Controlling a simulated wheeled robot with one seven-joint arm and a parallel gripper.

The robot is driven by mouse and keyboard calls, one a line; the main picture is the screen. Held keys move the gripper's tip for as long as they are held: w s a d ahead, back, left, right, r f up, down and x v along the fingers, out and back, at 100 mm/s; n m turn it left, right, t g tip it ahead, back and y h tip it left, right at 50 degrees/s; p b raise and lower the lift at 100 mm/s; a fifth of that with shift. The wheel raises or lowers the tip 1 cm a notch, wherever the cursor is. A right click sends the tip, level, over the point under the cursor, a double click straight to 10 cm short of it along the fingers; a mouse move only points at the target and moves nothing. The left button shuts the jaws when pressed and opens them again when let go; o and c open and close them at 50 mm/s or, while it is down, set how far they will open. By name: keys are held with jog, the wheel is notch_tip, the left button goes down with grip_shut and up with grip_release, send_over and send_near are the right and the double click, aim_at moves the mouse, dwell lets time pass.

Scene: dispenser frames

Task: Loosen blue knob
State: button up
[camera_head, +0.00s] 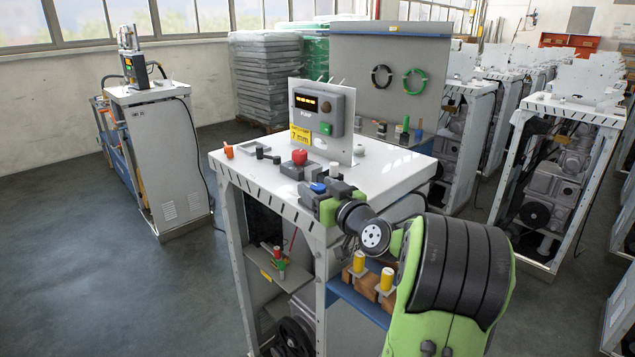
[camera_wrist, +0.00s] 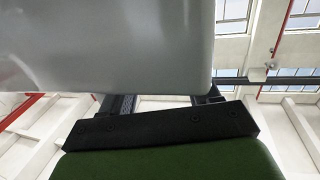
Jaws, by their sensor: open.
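The blue knob (camera_head: 318,187) is small and sits at the front right part of the white table top (camera_head: 240,160), in the camera_head view. My gripper (camera_head: 325,191) is at the knob, with dark fingers around or beside it. I cannot tell whether they touch it. The jaws are open. In the camera_wrist view my gripper (camera_wrist: 162,100) shows two dark fingers reaching up behind a large grey surface (camera_wrist: 100,45), which hides their tips. The blue knob is not visible there.
A red knob (camera_head: 299,157) stands just behind the blue one. An upright panel with a display box (camera_head: 323,108) and a yellow label (camera_head: 300,135) rises behind. An orange piece (camera_head: 228,150) is at the left edge. Yellow-topped parts (camera_head: 359,261) sit on a lower shelf. The left floor is clear.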

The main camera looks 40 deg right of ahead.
jog(key=shift+w, duration=0.4)
jog(key=c, duration=0.9)
